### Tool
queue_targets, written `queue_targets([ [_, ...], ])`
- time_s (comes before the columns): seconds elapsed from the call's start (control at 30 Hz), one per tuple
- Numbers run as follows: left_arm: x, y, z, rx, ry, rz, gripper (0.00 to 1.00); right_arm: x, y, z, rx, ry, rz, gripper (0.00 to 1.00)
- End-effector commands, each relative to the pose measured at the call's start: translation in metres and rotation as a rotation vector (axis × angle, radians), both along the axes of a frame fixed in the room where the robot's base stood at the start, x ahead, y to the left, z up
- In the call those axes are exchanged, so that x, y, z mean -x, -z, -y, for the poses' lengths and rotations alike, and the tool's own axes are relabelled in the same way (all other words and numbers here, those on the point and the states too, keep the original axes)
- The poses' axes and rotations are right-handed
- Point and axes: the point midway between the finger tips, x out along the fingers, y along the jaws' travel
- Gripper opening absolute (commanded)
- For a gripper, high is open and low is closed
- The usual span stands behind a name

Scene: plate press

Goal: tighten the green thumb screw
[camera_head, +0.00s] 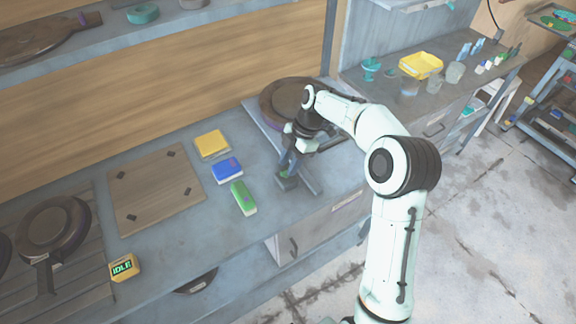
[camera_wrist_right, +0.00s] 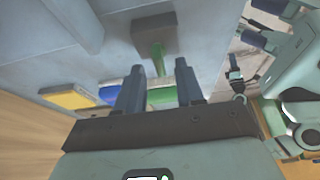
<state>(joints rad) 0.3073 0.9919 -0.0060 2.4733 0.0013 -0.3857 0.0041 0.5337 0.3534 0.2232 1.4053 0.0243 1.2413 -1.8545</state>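The green thumb screw (camera_wrist_right: 158,58) shows in the right wrist view as a narrow green shaft below a dark grey block (camera_wrist_right: 155,33). My right gripper (camera_wrist_right: 158,82) is open, with one finger on each side of the screw's line. A gap shows between each finger and the green shaft; I cannot tell how deep the screw lies between the fingers. In the head view my right gripper (camera_head: 293,155) is over the grey press frame (camera_head: 308,180), and the screw cannot be made out there. A dark gripper-like part, probably my left gripper (camera_wrist_right: 236,76), shows small in the wrist view.
Left of the press lie a yellow block (camera_head: 212,145), a blue block (camera_head: 227,170) and a green block (camera_head: 243,198). A brown board (camera_head: 155,190) and a pan (camera_head: 52,228) lie further left. A yellow box reading IDLE (camera_head: 123,268) sits near the front edge.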

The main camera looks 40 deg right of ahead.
Motion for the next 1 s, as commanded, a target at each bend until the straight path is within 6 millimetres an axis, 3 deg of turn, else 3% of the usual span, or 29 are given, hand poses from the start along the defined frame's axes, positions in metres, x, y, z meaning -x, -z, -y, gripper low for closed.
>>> queue_targets([
  [0.13, 0.0004, 0.0010, 0.0000, 0.000, 0.000, 0.000, 0.00, -0.0006, 0.0095, -0.0044, 0.000, -0.001, 0.000, 0.37],
  [0.43, 0.0004, 0.0009, 0.0000, 0.000, 0.000, 0.000, 0.00, -0.0007, 0.0114, -0.0052, 0.000, -0.001, 0.000, 0.37],
  [0.57, 0.0004, 0.0009, 0.0000, 0.000, 0.000, 0.000, 0.00, -0.0007, 0.0112, -0.0050, 0.000, -0.001, 0.000, 0.00],
  [1.0, 0.0047, 0.0081, 0.0001, -0.001, 0.001, -0.005, 0.00, 0.0001, 0.0125, -0.0050, 0.001, 0.051, 0.002, 0.00],
])
